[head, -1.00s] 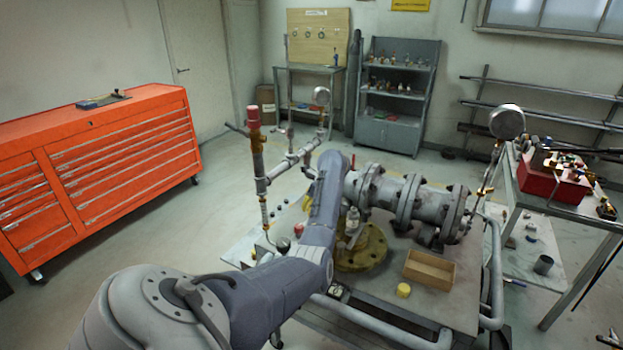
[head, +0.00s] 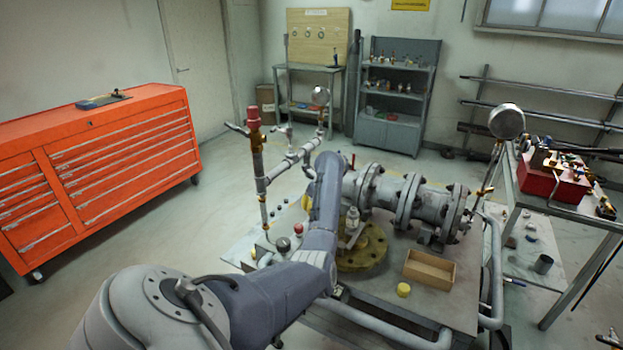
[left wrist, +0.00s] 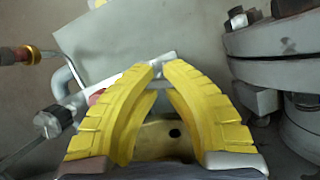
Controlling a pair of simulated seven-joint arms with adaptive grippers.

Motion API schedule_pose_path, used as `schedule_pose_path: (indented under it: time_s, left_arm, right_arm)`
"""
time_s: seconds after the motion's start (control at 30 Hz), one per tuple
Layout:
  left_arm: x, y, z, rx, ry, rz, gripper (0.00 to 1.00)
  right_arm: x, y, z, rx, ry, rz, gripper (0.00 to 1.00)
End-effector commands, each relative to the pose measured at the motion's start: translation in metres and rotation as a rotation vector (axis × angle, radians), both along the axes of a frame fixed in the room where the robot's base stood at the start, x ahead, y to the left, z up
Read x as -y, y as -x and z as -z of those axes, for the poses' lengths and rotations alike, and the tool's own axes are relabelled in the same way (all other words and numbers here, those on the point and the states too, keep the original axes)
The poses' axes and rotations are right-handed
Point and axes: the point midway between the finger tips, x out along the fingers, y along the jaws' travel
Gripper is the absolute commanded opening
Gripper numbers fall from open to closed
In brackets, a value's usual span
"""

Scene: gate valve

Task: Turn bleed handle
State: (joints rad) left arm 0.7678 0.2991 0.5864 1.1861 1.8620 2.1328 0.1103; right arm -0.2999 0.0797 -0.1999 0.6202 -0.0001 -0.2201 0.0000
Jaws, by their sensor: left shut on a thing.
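My left gripper (left wrist: 157,72) shows in the left wrist view as two yellow ridged fingers converging at their tips. It is shut on a pale grey bar-like piece (left wrist: 165,60), which I take to be the bleed handle; the fingers hide much of it. A red part (left wrist: 97,97) shows partly behind the left finger. In the head view my left arm covers the gripper and the gripped piece. The grey valve assembly (head: 408,200) with bolted flanges lies on the bench to the right of the arm. My right gripper is in neither view.
A yellow flange (head: 372,250), an open wooden box (head: 430,270) and a yellow cap (head: 403,290) are on the bench. A thin upright pipe with a red top (head: 254,122) stands left of the arm. A pressure gauge (head: 506,122) rises at the right.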

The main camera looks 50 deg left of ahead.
Motion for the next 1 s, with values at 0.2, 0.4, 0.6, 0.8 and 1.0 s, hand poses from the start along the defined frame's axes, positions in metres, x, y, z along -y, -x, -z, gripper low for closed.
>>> schedule_pose_path:
  time_s: [0.2,0.4,0.6,0.8,1.0]
  left_arm:
    - [-0.0028,0.0002,-0.0041,0.006,-0.008,0.187,0.0]
    - [-0.0034,0.0001,-0.0046,0.005,-0.01,0.377,0.0]
    - [-0.004,0.0003,-0.005,0.005,-0.011,0.566,0.0]
    - [-0.0044,0.0002,-0.0055,0.005,-0.012,0.755,0.0]
    - [-0.005,0.0003,-0.0059,0.002,-0.013,0.936,0.0]
  right_arm:
    - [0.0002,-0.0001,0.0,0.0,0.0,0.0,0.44]
    - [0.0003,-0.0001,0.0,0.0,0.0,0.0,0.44]
    - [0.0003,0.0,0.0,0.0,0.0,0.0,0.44]
    - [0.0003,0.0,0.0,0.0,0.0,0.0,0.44]
    - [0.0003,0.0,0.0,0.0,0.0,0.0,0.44]
